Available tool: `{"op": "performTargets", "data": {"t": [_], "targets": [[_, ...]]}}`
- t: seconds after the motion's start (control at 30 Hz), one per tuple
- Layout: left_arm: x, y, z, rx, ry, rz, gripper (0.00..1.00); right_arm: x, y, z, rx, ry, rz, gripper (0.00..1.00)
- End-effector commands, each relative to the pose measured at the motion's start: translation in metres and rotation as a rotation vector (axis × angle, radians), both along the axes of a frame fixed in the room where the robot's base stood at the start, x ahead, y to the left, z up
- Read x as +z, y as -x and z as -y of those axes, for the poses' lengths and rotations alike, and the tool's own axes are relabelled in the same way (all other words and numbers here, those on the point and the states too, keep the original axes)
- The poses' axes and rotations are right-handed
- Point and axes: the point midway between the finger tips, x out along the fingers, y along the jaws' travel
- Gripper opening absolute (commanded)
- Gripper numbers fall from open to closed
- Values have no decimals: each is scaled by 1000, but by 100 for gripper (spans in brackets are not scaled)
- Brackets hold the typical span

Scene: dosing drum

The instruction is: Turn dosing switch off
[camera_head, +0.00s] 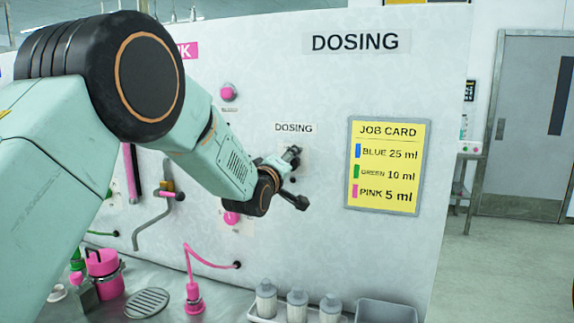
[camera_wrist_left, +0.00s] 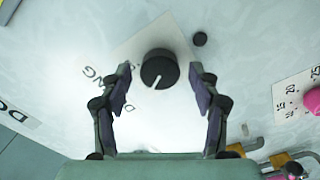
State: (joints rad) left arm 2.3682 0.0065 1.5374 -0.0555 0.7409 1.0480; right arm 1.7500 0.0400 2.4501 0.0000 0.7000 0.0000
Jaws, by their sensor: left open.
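The dosing switch is a round black knob (camera_wrist_left: 159,69) with a white pointer line on a pale plate. In the left wrist view it lies between the tips of my left gripper's two fingers. Its pointer runs toward the bottom of that view, slightly left. My left gripper (camera_head: 297,178) is open at the wall panel, just below the small DOSING label (camera_head: 293,128). In the head view the gripper largely hides the knob. I cannot tell whether the fingers touch it. My right gripper is not in view.
A small black round part (camera_wrist_left: 199,39) sits near the knob. Pink knobs (camera_head: 228,93) (camera_head: 231,217), a pink hose fitting (camera_head: 193,300) and a bent metal pipe (camera_head: 150,222) are left of the gripper. A yellow job card (camera_head: 388,206) is to the right. White bottles (camera_head: 297,305) stand below.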

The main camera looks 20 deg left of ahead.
Motion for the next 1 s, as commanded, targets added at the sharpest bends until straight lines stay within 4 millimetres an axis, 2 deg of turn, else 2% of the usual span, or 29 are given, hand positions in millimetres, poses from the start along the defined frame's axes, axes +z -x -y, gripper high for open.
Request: {"op": "performTargets", "data": {"t": [0.23, 0.37, 1.0], "targets": [[0, 3, 0, -1, -2, 0, 62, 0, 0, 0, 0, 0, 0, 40], [0, 14, 0, -1, -1, 0, 62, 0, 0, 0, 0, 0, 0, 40], [0, 106, -3, -1, 0, -1, 62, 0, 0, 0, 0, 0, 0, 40]]}}
